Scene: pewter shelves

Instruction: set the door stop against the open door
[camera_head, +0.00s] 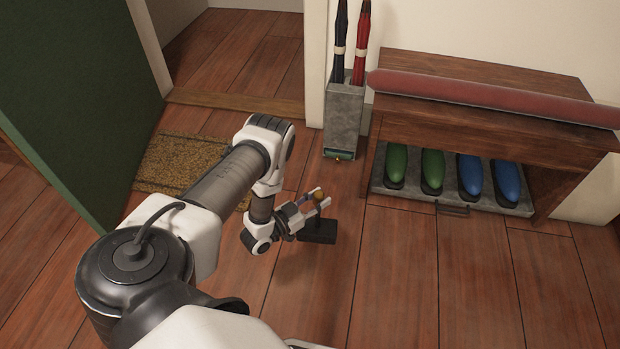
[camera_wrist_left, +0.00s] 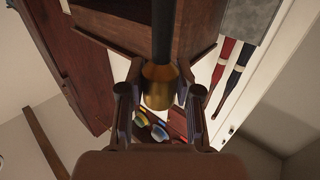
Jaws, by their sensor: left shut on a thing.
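The door stop has a black block base (camera_head: 319,232) and a brass-coloured knob (camera_head: 319,194) on a dark post. My left gripper (camera_head: 315,200) is shut on the knob, with the base below it. Whether the base touches the floor is hard to tell. In the left wrist view the brass knob (camera_wrist_left: 158,86) sits between the two fingers, with the black post running from it. The green door (camera_head: 85,85) stands open at the left, apart from the door stop. My right gripper is not in view.
A brown doormat (camera_head: 180,163) lies between door and arm. A grey umbrella stand (camera_head: 343,125) holds two umbrellas by the wall. A wooden bench (camera_head: 470,130) with a red roll stands at the right, over a tray (camera_head: 515,207) of green and blue shoes. The front floor is clear.

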